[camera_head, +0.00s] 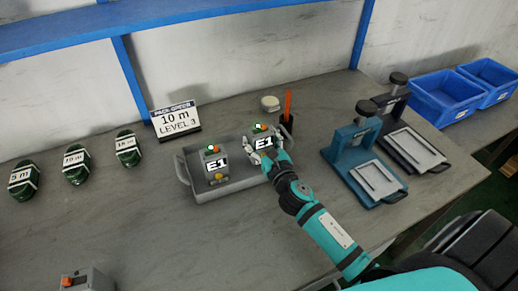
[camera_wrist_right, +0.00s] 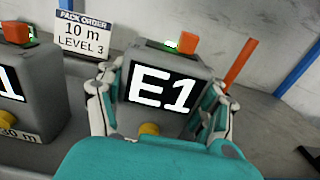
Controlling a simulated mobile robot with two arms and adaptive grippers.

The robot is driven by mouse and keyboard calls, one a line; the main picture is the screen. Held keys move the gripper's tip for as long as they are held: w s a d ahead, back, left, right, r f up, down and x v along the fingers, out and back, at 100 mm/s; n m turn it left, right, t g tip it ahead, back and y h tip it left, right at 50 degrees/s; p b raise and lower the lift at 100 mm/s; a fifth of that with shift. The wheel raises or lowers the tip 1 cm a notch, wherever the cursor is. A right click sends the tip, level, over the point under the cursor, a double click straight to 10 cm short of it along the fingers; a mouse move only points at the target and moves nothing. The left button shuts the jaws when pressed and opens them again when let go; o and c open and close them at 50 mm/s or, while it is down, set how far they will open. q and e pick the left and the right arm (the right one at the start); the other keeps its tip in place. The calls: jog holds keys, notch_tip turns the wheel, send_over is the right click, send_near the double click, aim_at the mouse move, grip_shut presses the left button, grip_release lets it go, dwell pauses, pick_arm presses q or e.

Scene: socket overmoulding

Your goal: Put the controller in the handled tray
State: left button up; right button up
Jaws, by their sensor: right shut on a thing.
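My right gripper (camera_head: 268,153) is shut on a grey controller (camera_head: 263,135) with a black "E1" display. The held controller is at the right part of the handled tray (camera_head: 235,184); I cannot tell whether it touches the tray floor. In the right wrist view the fingers of my right gripper (camera_wrist_right: 160,115) press both sides of this controller (camera_wrist_right: 190,68), which has an orange block on top and a yellow knob. A second "E1" controller (camera_head: 213,150) stands in the left part of the tray; it also shows in the right wrist view (camera_wrist_right: 42,85). My left gripper is not in view.
A "10 m LEVEL 3" sign (camera_head: 176,120) stands behind the tray. Green coils (camera_head: 76,163) lie to the left. Another grey box (camera_head: 88,281) is at the front left. Two presses (camera_head: 365,165) and blue bins (camera_head: 447,97) are to the right.

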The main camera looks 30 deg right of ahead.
aim_at(260, 147)
notch_tip(260, 147, down, 3)
jog(key=shift+r+b, duration=0.2)
jog(key=shift+b, duration=0.2)
jog(key=shift+f, duration=0.25)
jog(key=o, duration=1.3)
jog(key=shift+r, duration=0.2)
